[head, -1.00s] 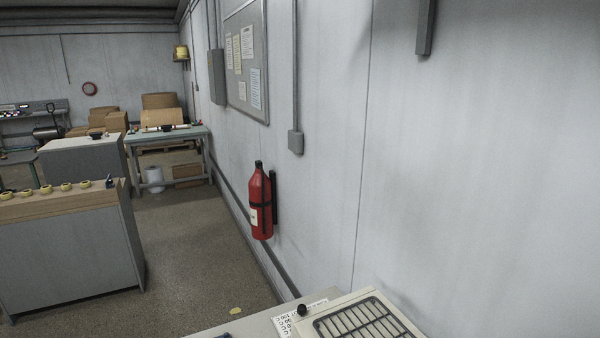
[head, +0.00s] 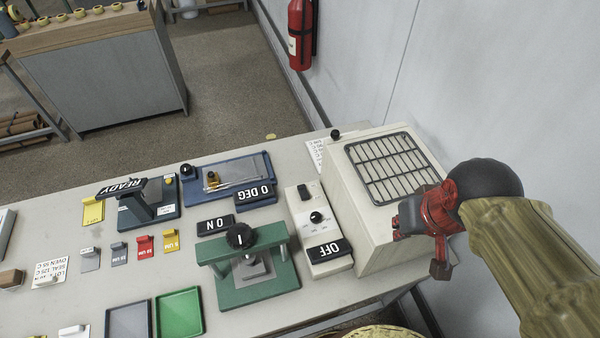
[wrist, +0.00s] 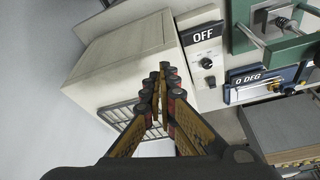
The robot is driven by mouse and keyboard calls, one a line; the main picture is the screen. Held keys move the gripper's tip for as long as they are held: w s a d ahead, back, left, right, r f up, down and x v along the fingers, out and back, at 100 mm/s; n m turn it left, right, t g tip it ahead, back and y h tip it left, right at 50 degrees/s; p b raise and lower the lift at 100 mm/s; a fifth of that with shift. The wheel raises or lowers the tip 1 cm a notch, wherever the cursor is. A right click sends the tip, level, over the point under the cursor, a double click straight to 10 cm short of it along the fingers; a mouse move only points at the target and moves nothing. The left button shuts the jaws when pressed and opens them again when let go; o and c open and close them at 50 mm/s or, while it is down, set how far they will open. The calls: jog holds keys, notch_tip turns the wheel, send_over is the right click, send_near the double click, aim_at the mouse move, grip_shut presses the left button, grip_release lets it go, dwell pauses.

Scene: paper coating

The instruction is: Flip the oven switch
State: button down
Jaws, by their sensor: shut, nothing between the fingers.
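The oven is a cream box (head: 362,222) with a dark grille on top, at the right end of the bench. Its narrow control panel (head: 299,208) is on its left side, with a black switch (head: 305,191), a round black dial (head: 317,216) and a black sign (head: 328,251) reading OFF. The wrist view shows the OFF sign (wrist: 203,34), dial (wrist: 206,63) and switch (wrist: 211,82) right of the fingers. My gripper (head: 401,226) is shut and empty, over the oven box's right part, apart from the switch. Its fingertips (wrist: 162,72) meet in the wrist view.
A green press (head: 262,291) with an ON sign (head: 215,225) stands left of the panel. A blue fixture (head: 255,200) marked 0 DEG lies behind it. Coloured tabs and trays cover the bench (head: 75,310) further left. The wall (head: 500,80) stands close on the right.

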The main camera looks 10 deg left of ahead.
jog(key=w+a+f+n+g+p, duration=0.2)
jog(key=w+a+f+g+p, duration=0.1)
jog(key=w+a, duration=0.65)
jog(key=n+g+p, duration=0.1)
jog(key=n+p, duration=0.1)
jog(key=p, duration=0.1)
send_over(303, 192)
jog(key=s, duration=0.1)
notch_tip(303, 192, down, 8)
jog(key=w, duration=0.1)
jog(key=w+a+r, duration=0.1)
jog(key=w+r, duration=0.1)
jog(key=shift+w+a+r, duration=0.15)
jog(key=shift+w+a, duration=0.15)
notch_tip(303, 192, down, 14)
jog(key=shift+b, duration=0.85)
